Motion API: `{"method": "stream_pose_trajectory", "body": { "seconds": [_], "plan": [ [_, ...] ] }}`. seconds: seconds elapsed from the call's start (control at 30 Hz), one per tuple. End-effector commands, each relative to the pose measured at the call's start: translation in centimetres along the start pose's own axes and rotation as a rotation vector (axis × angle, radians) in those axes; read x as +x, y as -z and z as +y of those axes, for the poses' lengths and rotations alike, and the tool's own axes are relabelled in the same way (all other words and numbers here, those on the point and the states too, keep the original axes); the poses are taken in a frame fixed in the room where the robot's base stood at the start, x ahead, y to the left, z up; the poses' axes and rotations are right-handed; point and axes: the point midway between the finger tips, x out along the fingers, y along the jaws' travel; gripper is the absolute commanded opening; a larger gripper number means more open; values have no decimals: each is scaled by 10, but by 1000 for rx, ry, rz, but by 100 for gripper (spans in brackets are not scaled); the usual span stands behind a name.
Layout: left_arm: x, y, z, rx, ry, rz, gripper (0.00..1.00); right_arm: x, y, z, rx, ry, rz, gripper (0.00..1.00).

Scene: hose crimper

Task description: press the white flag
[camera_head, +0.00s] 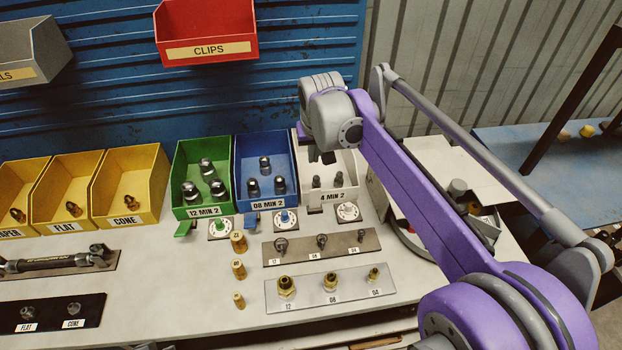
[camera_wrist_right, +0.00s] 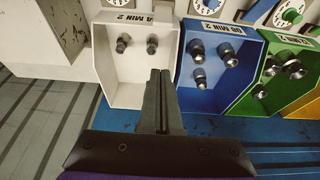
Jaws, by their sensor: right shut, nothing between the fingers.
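The white bin (camera_head: 340,165), labelled 4 MIN 2, stands at the right end of the row and holds dark fittings. A small pale tab that looks like the white flag (camera_head: 314,209) sits at its front left edge. In the wrist view this tab is small near the top edge, and I cannot make it out clearly. My right gripper (camera_head: 322,158) points down above the back left of the white bin, apart from the flag. In the wrist view its fingers (camera_wrist_right: 160,76) are shut and empty, in front of the white bin (camera_wrist_right: 118,80). My left gripper is not in view.
The blue bin (camera_head: 265,140) and green bin (camera_head: 178,160) stand to the left, with a blue flag (camera_head: 250,220) and a green flag (camera_head: 184,230). Round dials (camera_head: 347,212) and plates of fittings (camera_head: 331,290) lie in front. My right arm covers the right side.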

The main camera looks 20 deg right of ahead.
Motion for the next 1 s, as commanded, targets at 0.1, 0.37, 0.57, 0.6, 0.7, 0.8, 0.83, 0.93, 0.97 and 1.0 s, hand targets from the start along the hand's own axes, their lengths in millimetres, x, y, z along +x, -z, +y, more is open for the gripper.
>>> {"method": "stream_pose_trajectory", "body": {
  "seconds": [0.1, 0.37, 0.57, 0.6, 0.7, 0.8, 0.83, 0.93, 0.97, 1.0],
  "plan": [
    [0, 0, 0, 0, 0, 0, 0, 0, 0, 0, 1, 0, 0, 0],
    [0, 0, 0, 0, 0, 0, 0, 3, 0, 0, 0, 0, 0, 0],
    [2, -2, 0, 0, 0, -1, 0, 29, 0, 0, 0, 0, 0, 0],
    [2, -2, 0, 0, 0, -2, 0, 37, 0, 0, 0, 0, 0, 0],
    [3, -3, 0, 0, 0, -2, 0, 59, 0, 0, 0, 0, 0, 0],
    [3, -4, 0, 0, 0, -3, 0, 81, 0, 0, 0, 0, 0, 0],
    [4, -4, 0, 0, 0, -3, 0, 87, 0, 0, 0, 0, 0, 0],
    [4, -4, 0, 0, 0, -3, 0, 102, -2, 0, 0, 0, 0, 0],
    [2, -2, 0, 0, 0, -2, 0, 97, -9, 0, -1, 0, 0, 0],
    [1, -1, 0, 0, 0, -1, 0, 94, -15, 0, -1, 0, 0, 0]
  ]
}}
